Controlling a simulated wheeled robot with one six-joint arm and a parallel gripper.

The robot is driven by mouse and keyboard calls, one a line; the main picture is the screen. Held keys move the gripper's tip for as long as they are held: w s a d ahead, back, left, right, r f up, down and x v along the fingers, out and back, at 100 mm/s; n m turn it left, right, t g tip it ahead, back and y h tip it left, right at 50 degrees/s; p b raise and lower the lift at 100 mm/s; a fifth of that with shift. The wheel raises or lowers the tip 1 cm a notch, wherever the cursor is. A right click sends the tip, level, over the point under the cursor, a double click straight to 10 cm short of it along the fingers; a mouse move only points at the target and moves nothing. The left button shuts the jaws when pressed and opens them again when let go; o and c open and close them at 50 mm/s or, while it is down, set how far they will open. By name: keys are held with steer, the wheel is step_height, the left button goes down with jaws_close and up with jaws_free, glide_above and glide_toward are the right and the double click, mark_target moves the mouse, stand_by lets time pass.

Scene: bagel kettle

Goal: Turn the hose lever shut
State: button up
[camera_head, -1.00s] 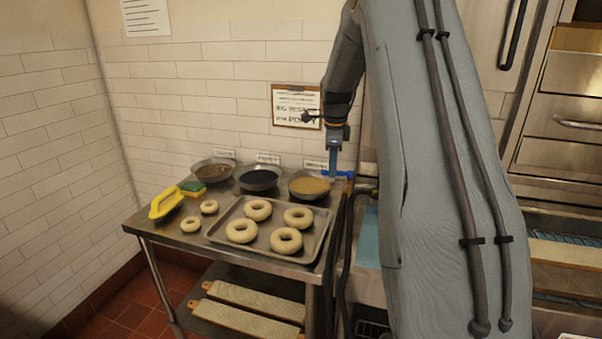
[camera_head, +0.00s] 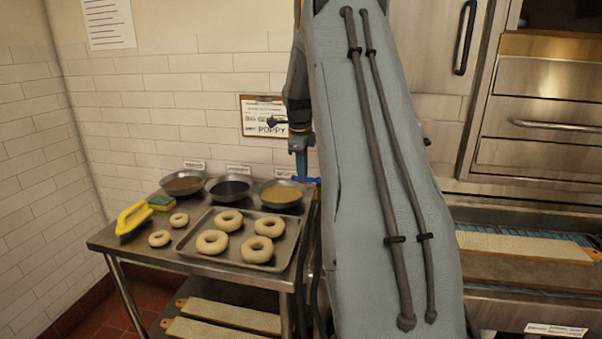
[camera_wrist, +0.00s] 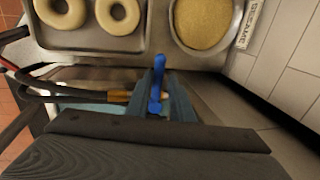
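The blue hose lever (camera_wrist: 157,84) stands between the two fingers of my gripper (camera_wrist: 160,92) in the wrist view. Below it a brass fitting (camera_wrist: 119,95) joins a dark hose (camera_wrist: 70,94). In the head view my gripper (camera_head: 300,166) points down at the blue lever (camera_head: 311,181), beside the right back corner of the steel table. The fingers lie close on both sides of the lever. Whether they touch it or leave a small gap cannot be told.
A tiled wall (camera_head: 170,110) stands behind.

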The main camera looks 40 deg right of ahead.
steer(key=shift+o, duration=0.9)
steer(key=shift+a, duration=0.1)
steer(key=b+v, duration=0.2)
steer(key=v, duration=0.5)
steer(key=shift+r, duration=0.4)
steer(key=shift+a, duration=0.1)
steer(key=s+a+f+n+y, duration=0.1)
steer(key=s+a+f+n, duration=0.25)
steer(key=a+n, duration=0.5)
steer(key=s+a+f+n, duration=0.3)
steer(key=a+f+n, duration=0.2)
steer(key=a, duration=0.6)
steer(key=s+a+f+n, duration=0.4)
steer(key=s+a+n, duration=0.3)
steer(key=s, duration=0.2)
steer(key=s+a+f+n, duration=0.4)
steer(key=s+a+n, duration=0.3)
steer(key=s, duration=0.3)
steer(key=shift+a+f+n+y, duration=0.25)
steer(key=shift+a+n+y, duration=0.15)
steer(key=shift+a, duration=0.2)
